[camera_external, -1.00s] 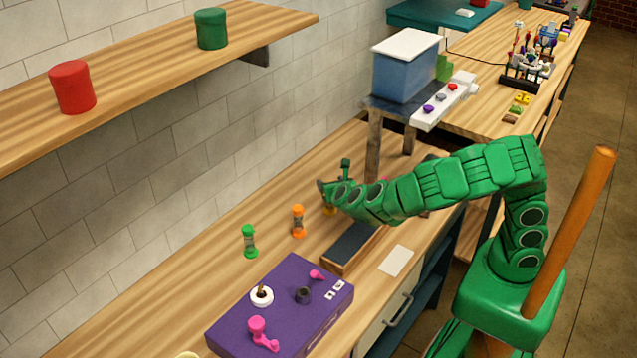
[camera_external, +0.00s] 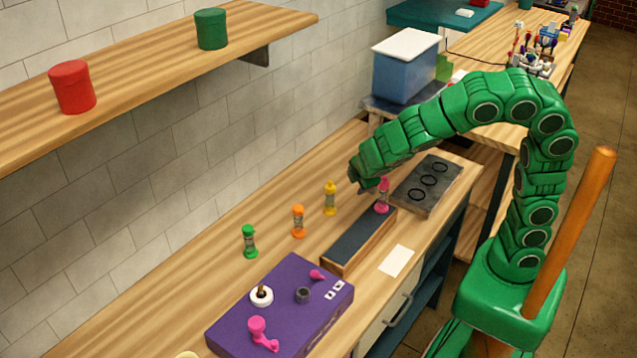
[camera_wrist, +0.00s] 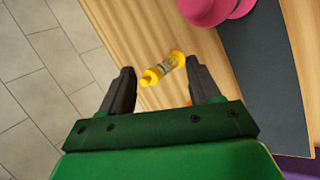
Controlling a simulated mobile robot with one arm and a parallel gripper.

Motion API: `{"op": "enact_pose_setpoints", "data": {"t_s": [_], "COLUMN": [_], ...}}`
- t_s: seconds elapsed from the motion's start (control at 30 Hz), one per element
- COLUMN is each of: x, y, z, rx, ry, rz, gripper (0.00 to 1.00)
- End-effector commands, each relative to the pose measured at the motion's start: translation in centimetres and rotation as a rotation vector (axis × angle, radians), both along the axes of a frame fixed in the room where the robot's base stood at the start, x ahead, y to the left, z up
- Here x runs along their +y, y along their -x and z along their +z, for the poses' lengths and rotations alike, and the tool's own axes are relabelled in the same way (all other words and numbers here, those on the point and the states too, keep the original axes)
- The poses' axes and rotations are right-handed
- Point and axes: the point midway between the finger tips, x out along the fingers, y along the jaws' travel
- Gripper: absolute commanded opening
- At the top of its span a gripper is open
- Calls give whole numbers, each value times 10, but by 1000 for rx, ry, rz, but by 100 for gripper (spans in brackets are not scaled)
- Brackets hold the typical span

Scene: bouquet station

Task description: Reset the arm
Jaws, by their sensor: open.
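My green arm arches over the wooden counter from its base at the right. My gripper (camera_external: 362,178) hangs above the counter, near the yellow hourglass-shaped piece and the pink one. In the wrist view my gripper (camera_wrist: 163,92) is open, with nothing held between its two dark fingers. The yellow piece (camera_external: 330,198) stands on the counter; it also shows beyond the fingers in the wrist view (camera_wrist: 163,68). The pink piece (camera_external: 382,196) stands at the far end of a dark-topped wooden block (camera_external: 358,238).
Orange (camera_external: 298,221) and green (camera_external: 250,241) pieces stand on the counter. A purple box (camera_external: 235,325) with knobs is at the front. A grey slab with rings (camera_external: 428,186) lies behind the block. Red (camera_external: 72,87) and green (camera_external: 211,29) canisters stand on the shelf.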

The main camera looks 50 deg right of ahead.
Motion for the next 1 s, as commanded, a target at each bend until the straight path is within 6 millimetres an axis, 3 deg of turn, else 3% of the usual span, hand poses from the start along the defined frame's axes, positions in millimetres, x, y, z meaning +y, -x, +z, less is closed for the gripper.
{"op": "enact_pose_setpoints", "data": {"t_s": [0.33, 0.5, 0.67, 1.0], "x": [43, 44, 15, -76], "y": [81, 117, 149, 208], "z": [31, 46, 50, 39], "rx": [35, 103, 149, 204], "ry": [-616, -773, -798, -665], "rz": [-578, -802, -934, -1022], "gripper": [62, 62, 62, 62]}}
